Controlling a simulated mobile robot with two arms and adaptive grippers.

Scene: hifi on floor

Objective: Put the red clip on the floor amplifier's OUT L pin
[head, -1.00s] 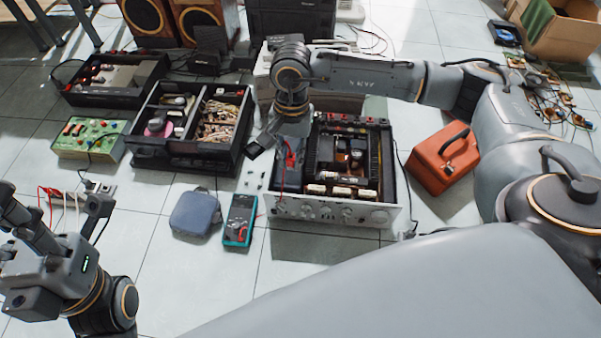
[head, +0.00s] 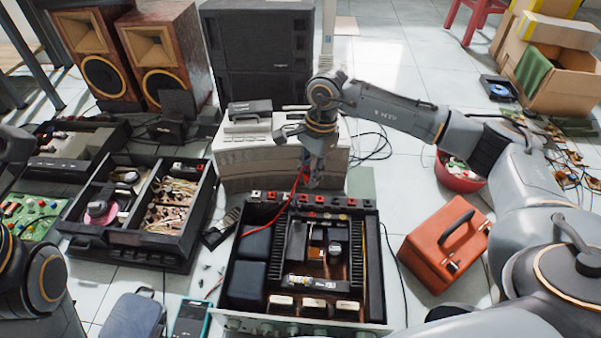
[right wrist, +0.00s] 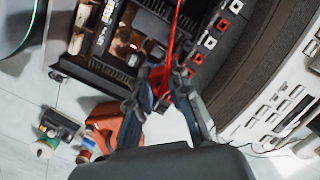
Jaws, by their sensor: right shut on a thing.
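The floor amplifier (head: 372,265) stands open in the lower middle of the head view. A row of red and pale terminals (head: 320,200) runs along its rear edge and also shows in the right wrist view (right wrist: 208,42). Their labels are too small to read, so I cannot tell which is OUT L. My right gripper (head: 315,178) is just above this row, shut on the red clip (right wrist: 157,80). A red lead (head: 285,207) trails from it over the amplifier's left part. Contact between clip and pin cannot be told. Only links of my left arm show.
A pale instrument (head: 235,160) stands close behind the amplifier. An orange case (head: 425,250) is to the right, and a black divided tray (head: 125,238) to the left. A blue pouch (head: 130,318) and a teal meter (head: 190,320) lie front left.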

